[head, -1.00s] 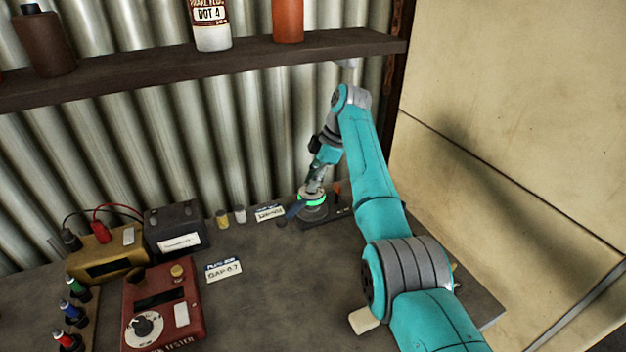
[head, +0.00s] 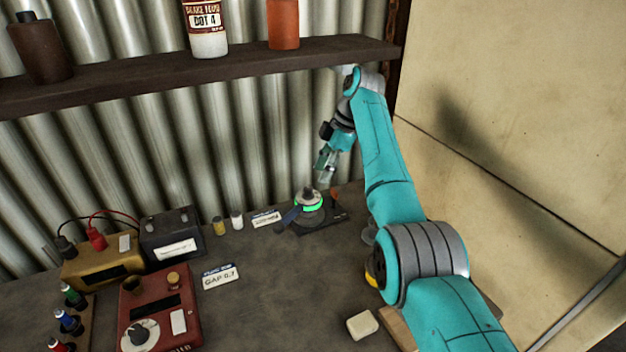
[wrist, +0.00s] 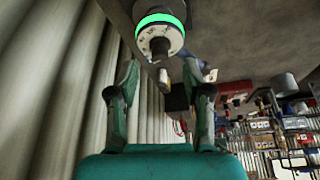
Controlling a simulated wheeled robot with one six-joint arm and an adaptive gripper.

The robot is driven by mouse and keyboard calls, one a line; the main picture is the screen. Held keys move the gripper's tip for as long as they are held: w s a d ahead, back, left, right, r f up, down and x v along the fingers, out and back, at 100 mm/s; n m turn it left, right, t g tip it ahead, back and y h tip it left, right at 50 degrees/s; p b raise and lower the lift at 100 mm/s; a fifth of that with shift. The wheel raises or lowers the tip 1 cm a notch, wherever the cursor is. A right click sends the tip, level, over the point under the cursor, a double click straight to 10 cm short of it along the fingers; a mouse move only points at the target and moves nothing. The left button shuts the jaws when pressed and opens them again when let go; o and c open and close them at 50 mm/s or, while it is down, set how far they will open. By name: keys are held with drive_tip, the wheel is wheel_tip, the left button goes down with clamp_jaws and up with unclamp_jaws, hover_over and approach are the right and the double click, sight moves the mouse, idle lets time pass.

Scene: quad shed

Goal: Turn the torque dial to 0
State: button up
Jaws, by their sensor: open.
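The torque dial (head: 308,198) appears to be the pale round knob with a glowing green ring, on a dark base plate at the back of the bench. In the wrist view the dial (wrist: 160,38) is at the top, with pale marked faces and a dark stem toward me. The marks are too small to read, so its setting cannot be told. My gripper (head: 325,176) is above and slightly right of the dial, apart from it. In the wrist view my gripper (wrist: 162,82) has its fingers spread, with nothing held between them.
A red tester (head: 160,310) with its own knob, a gold box (head: 100,268) and a dark battery (head: 172,235) stand at left. A shelf (head: 200,70) with bottles runs above. The bench middle is clear.

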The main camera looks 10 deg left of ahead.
drive_tip(key=w+d, duration=0.3)
drive_tip(key=d, duration=0.6)
drive_tip(key=shift+w+d+f, duration=0.15)
drive_tip(key=shift+w+d, duration=0.15)
drive_tip(key=shift+d, duration=0.1)
